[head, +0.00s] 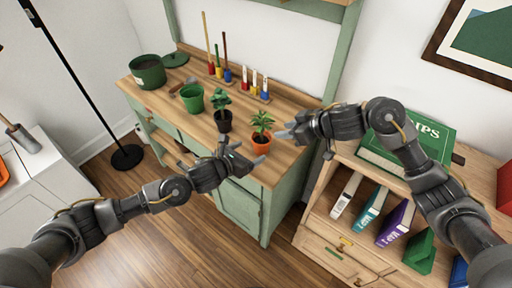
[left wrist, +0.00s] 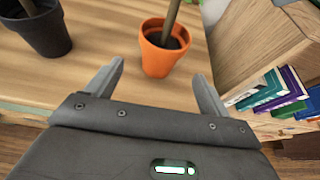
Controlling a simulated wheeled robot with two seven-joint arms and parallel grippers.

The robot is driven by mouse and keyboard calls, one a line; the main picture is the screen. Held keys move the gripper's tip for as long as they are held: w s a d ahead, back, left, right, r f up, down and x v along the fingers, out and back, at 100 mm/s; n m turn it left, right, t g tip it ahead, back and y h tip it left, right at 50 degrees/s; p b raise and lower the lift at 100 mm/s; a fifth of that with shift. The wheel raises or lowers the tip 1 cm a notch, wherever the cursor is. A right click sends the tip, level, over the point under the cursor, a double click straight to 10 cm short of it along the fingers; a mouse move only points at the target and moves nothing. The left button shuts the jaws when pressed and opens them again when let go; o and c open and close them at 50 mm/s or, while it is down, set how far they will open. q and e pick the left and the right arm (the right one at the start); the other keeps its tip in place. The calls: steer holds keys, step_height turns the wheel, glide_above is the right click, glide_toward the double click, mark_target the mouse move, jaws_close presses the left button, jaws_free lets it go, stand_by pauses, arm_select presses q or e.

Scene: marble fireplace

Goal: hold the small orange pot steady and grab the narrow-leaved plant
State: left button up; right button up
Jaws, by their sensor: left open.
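The small orange pot (head: 261,142) stands upright near the front right corner of the wooden bench top. The narrow-leaved plant (head: 262,121) grows from it. In the left wrist view the orange pot (left wrist: 162,50) is just beyond and between my left fingers, with the plant's stem (left wrist: 171,20) rising out of it; the leaves are out of that view. My left gripper (head: 246,157) is open in front of the pot, at the bench edge, and apart from it. My right gripper (head: 284,132) is to the right of the plant, its fingers pointing at it; its opening is unclear.
A black pot with a dark-leaved plant (head: 223,119) stands left of the orange pot, also in the left wrist view (left wrist: 42,30). An empty green pot (head: 192,99) and tools in holders stand farther back. A shelf with books (head: 371,208) is at right.

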mark_target(261, 145)
arm_select(q)
steer(key=x, duration=0.8)
steer(key=shift+w+f, duration=0.1)
steer(key=shift+w, duration=0.05)
steer(key=shift+c, duration=0.3)
steer(key=c, duration=1)
